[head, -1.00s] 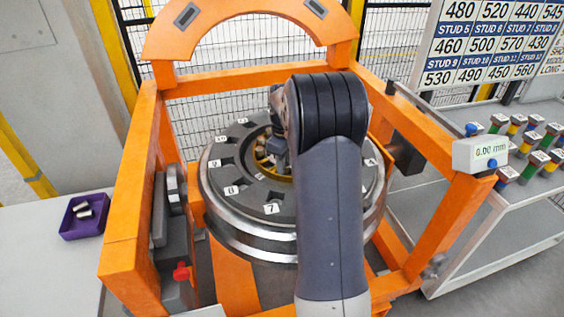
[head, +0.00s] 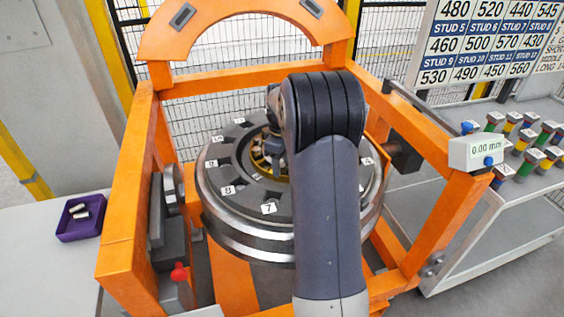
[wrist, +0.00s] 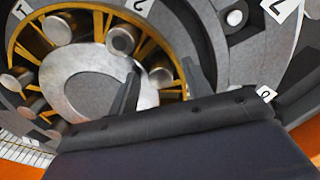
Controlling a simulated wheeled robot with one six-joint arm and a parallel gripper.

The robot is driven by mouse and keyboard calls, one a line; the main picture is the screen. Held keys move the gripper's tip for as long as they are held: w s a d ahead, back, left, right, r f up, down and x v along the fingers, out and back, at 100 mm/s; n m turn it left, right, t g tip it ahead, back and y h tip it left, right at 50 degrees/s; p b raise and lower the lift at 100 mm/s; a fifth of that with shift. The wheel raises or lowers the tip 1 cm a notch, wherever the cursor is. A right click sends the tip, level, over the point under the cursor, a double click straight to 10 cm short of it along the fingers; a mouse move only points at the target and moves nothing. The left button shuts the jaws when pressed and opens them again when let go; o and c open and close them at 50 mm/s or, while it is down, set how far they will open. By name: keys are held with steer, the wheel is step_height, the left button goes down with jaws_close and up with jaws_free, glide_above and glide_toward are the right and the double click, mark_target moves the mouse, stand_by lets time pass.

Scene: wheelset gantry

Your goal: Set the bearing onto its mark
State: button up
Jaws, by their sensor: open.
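The bearing (wrist: 70,85) shows in the wrist view as a yellow cage with several silver rollers around a flat grey hub. In the head view the bearing (head: 262,160) sits in the middle of the large wheel (head: 245,225) and is partly hidden by my arm. My gripper (wrist: 162,78) is open over the bearing's right side. One roller (wrist: 160,77) shows between its fingers; I cannot tell whether they touch it. Number tags 1 and 2 lie near the cage. I cannot tell which mark is the bearing's.
An orange gantry frame (head: 128,200) surrounds the wheel. A purple tray (head: 82,232) with small metal pieces stands at left. A gauge box (head: 474,153) reading 0.00 mm is on the right post. Coloured studs (head: 527,160) stand on the right-hand cart.

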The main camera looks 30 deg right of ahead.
step_height(320, 180, up, 11)
steer(key=shift+b, duration=0.35)
steer(key=shift+f, duration=0.2)
step_height(320, 180, down, 11)
steer(key=shift+r+p, duration=0.15)
steer(key=shift+p, duration=0.25)
steer(key=shift+w+a, duration=0.1)
stand_by(0.4)
